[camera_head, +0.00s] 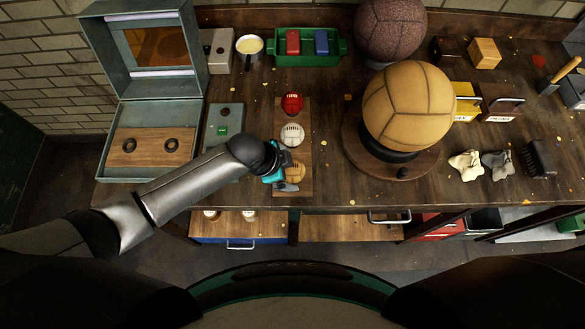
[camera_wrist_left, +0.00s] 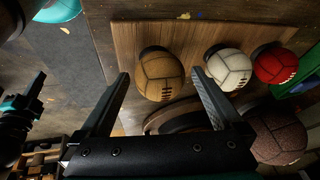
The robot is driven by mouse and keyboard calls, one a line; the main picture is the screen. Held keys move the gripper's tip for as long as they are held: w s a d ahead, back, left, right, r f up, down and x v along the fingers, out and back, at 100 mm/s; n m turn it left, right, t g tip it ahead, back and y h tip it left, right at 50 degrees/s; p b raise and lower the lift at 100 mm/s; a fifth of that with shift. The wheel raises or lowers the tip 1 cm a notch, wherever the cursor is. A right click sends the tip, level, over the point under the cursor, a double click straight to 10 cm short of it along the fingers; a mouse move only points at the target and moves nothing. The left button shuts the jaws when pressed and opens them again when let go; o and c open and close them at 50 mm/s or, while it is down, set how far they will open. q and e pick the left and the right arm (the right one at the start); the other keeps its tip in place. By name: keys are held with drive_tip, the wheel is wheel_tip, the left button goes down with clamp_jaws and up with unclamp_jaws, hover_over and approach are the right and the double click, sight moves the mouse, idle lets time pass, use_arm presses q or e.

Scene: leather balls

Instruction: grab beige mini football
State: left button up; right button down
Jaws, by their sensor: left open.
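The beige mini football (camera_head: 295,171) is the nearest of three small balls on a wooden board (camera_head: 305,108). It also shows in the left wrist view (camera_wrist_left: 160,75), seated on a dark round holder. My left gripper (camera_head: 282,168) is at the near end of the board, partly covering the beige ball in the head view. In the left wrist view the left gripper (camera_wrist_left: 165,90) is open, with its two fingers on either side of the beige ball and no clear contact.
A white mini ball (camera_head: 292,135) and a red mini ball (camera_head: 292,103) sit farther along the board. A large tan ball (camera_head: 409,107) stands on a round base to the right. An open green case (camera_head: 120,173) is at left. A green tray (camera_head: 282,61) stands behind.

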use_arm(q)
drive_tip(key=shift+x, duration=1)
drive_tip(key=shift+c, duration=0.2)
drive_tip(key=c, duration=1.3)
drive_tip(key=shift+r, duration=0.15)
